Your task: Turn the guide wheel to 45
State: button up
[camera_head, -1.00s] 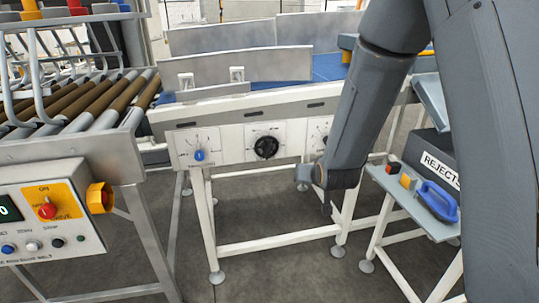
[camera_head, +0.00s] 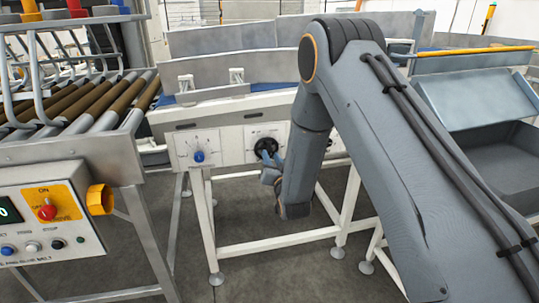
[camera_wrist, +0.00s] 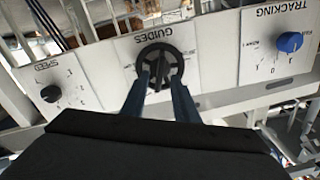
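The guide wheel (camera_wrist: 158,57) is a black round handwheel on a white panel marked GUIDES, upside down in the wrist view. In the head view the wheel (camera_head: 264,142) is partly covered by my gripper (camera_head: 269,157). In the wrist view, my gripper (camera_wrist: 160,80) has its two blue-grey fingers apart, with the tips over the lower part of the wheel. A dark bar of the wheel shows between them. Whether the fingers touch the wheel cannot be told. The scale around the wheel is too small to read.
A TRACKING dial with a blue knob (camera_wrist: 289,42) and a SPEED dial with a black knob (camera_wrist: 50,94) flank the wheel. A control box with a red knob (camera_head: 47,211) stands at left, beside a roller conveyor (camera_head: 85,100). A grey bin (camera_head: 500,150) is at right.

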jog(key=shift+x, duration=1.2)
grip_shut()
jog(key=shift+m, duration=0.4)
jog(key=shift+d+f+m+b, duration=0.1)
jog(key=shift+m+b, duration=0.75)
jog(key=shift+m, duration=1.65)
jog(key=shift+d+f+m+b, duration=0.1)
jog(key=shift+m+b, duration=0.7)
jog(key=shift+m, duration=1.7)
